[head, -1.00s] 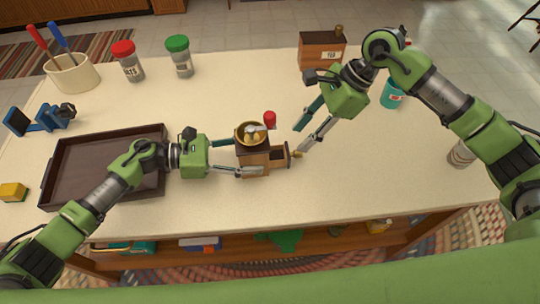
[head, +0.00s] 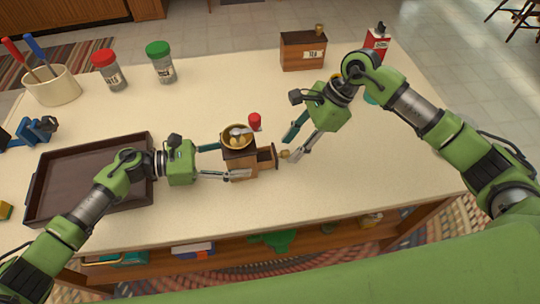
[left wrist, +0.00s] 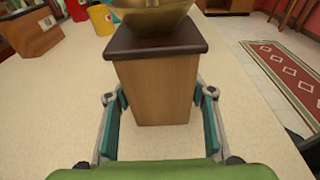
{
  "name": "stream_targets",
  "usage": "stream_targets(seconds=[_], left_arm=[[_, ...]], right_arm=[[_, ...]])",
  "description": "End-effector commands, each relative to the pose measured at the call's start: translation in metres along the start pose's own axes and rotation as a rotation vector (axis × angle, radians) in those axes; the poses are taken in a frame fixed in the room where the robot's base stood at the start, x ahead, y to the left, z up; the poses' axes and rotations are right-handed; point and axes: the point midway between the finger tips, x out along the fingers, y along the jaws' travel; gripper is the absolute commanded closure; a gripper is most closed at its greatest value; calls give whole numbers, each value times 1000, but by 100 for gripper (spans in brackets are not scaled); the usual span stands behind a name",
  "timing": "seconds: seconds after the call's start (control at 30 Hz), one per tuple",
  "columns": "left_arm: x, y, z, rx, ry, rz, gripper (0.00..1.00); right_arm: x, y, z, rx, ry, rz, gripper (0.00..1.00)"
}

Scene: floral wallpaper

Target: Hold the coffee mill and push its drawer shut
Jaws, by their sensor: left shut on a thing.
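The coffee mill (head: 240,163) is a wooden box with a dark top and a brass bowl (head: 237,136). It stands upright on the table, and a red knob (head: 254,122) shows by its top. Its drawer (head: 267,157) sticks out to the right, with a small knob (head: 284,154) on its front. My left gripper (head: 222,161) is shut on the mill's body; in the left wrist view its fingers flank the wooden box (left wrist: 155,92). My right gripper (head: 290,148) is open, its fingertips close to the drawer knob; I cannot tell whether they touch it.
A dark tray (head: 38,190) lies under my left arm. A utensil crock (head: 52,87), a red-lidded jar (head: 110,72) and a green-lidded jar (head: 161,63) stand at the back left. A wooden tea box (head: 303,50) stands at the back. The front right of the table (head: 350,185) is clear.

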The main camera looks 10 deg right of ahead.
Motion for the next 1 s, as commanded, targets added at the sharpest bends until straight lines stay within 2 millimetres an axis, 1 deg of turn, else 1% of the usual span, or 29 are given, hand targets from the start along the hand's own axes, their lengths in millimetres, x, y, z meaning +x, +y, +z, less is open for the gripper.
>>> stream_targets(seconds=[0.1, 0.2, 0.57, 0.67, 0.7, 1.0], left_arm=[[0, 0, 0, 0, 1, 1, 71], [0, 0, 0, 0, 1, 1, 71], [0, 0, 0, 0, 1, 1, 71], [0, 0, 0, 0, 1, 1, 71], [0, 0, 0, 0, 1, 1, 71], [0, 0, 0, 0, 1, 1, 71]], right_arm=[[12, 0, 0, 0, 1, 1, 64], [18, 0, 0, 0, 0, 0, 64], [21, 0, 0, 0, 0, 0, 64], [21, 0, 0, 0, 0, 0, 87], [21, 0, 0, 0, 0, 0, 98], [22, 0, 2, -1, 0, 0, 98]])
